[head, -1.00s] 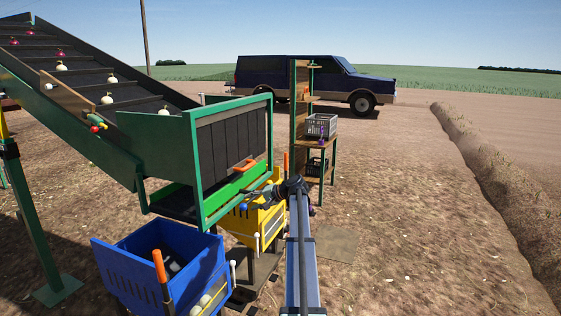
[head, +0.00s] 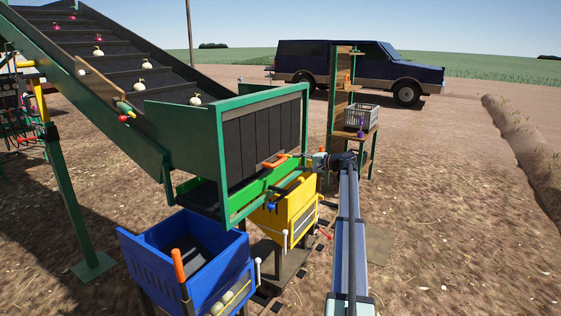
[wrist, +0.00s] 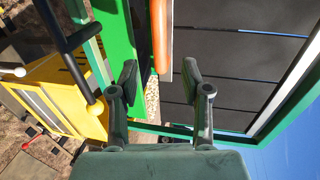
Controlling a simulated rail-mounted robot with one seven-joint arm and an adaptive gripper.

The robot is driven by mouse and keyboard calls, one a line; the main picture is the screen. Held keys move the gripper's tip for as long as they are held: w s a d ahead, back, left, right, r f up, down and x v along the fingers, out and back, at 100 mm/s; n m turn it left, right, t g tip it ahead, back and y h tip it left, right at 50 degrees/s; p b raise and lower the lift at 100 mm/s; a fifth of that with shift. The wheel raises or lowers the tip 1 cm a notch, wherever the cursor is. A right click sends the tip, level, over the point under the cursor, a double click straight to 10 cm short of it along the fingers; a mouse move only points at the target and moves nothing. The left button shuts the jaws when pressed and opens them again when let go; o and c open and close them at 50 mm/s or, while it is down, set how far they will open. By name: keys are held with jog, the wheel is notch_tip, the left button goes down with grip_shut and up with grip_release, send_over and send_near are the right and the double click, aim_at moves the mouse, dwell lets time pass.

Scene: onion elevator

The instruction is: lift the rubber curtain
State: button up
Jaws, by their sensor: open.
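The rubber curtain (head: 262,132) hangs as dark vertical strips in a green frame at the lower end of the conveyor. An orange handle (head: 275,161) is at the curtain's lower edge. My gripper (head: 303,157) is beside the handle's right end in the head view, small and partly hard to make out. In the wrist view my gripper (wrist: 160,82) is open, and the orange handle (wrist: 161,36) lines up with the gap between its fingers. No grip on it shows; I cannot tell the exact distance. The curtain (wrist: 235,65) fills the upper right there.
A green bar (head: 243,194) runs below the curtain. A yellow bin (head: 275,228) stands under it, with a blue bin (head: 160,262) holding onions to the left. A wooden shelf (head: 343,110) with a grey crate (head: 361,117) stands behind. Open ground lies at right.

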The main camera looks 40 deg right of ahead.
aim_at(282, 162)
jog(key=p+x, duration=0.2)
jog(key=x, duration=0.8)
jog(key=shift+w+d+f, duration=0.1)
jog(key=shift+c, duration=0.4)
grip_shut()
